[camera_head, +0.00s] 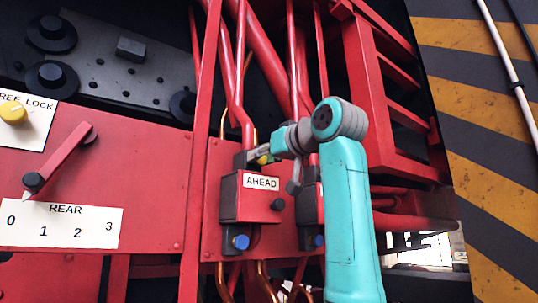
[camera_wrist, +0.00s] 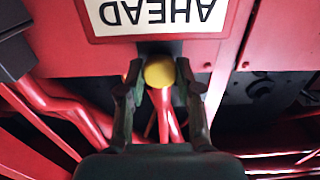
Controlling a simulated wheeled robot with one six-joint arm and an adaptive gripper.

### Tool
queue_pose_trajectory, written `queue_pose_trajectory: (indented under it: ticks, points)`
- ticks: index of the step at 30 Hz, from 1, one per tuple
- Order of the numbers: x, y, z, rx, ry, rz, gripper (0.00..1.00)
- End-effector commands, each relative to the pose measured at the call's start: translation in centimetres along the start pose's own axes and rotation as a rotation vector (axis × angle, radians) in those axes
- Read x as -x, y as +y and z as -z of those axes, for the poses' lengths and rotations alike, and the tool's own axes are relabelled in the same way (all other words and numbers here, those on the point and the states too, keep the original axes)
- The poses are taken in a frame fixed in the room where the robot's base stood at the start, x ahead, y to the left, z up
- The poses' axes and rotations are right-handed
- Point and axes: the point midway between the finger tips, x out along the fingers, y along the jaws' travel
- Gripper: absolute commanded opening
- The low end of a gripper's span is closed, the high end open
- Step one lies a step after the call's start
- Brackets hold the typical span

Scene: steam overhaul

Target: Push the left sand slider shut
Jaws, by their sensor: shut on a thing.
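A red box labelled AHEAD (camera_head: 238,200) is mounted on the red panel in the head view, with a blue knob (camera_head: 240,242) below it. In the wrist view its AHEAD label (camera_wrist: 157,14) shows upside down. A yellow knob (camera_wrist: 160,72) sits beside the box's edge, and a bit of it shows at the box top in the head view (camera_head: 263,160). My gripper (camera_wrist: 159,80) has its two fingers on either side of the yellow knob, shut on it. How far the slider is drawn out cannot be told.
A second red box (camera_head: 310,203) stands right of the first, partly behind my arm. Red pipes (camera_head: 240,75) run above the boxes. A red lever (camera_head: 62,158) over a REAR scale (camera_head: 63,229) is on the left. A striped wall (camera_head: 485,130) stands at the right.

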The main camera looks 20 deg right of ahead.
Motion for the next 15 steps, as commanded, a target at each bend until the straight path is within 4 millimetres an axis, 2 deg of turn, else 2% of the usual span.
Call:
queue_pose_trajectory:
  ticks: [5,6,8,15]
  points:
    - [-0.09,0.04,0.1,-0.002,0.005,-0.001,0.0]
    - [-0.09,0.04,0.11,-0.002,0.005,-0.001,0.44]
    - [-0.09,0.04,0.09,-0.002,0.005,-0.001,0.58]
    - [-0.05,0.04,0.05,-0.001,0.003,-0.001,0.58]
